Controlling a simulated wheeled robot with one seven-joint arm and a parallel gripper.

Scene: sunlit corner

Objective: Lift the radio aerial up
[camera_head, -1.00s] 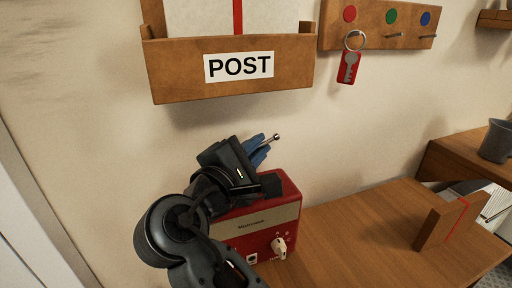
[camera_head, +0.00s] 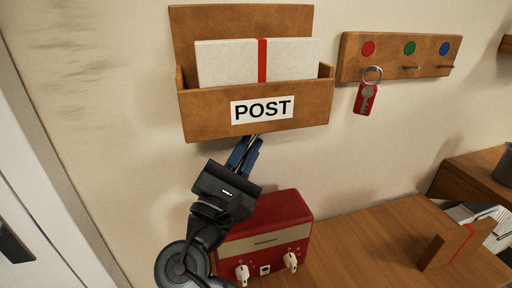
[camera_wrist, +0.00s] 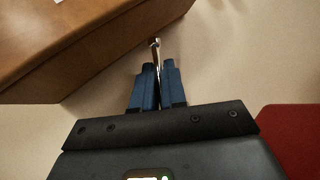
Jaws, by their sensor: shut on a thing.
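The red radio (camera_head: 280,212) with a cream front band and pale knobs stands on the wooden table below my gripper. Its red side also shows at the right of the wrist view (camera_wrist: 292,135). My gripper (camera_head: 250,142) is above the radio, just under the post box, and its blue fingers are shut on the thin metal aerial. The aerial's tip (camera_wrist: 155,44) sticks out past the fingertips in the wrist view. In the head view the aerial now points up, slightly tilted. Its lower end is hidden behind my gripper and arm.
The wooden post box (camera_head: 258,108), holding white post, is on the wall right above my fingertips. A hook rail (camera_head: 395,57) with a red key tag (camera_head: 365,99) is to its right.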

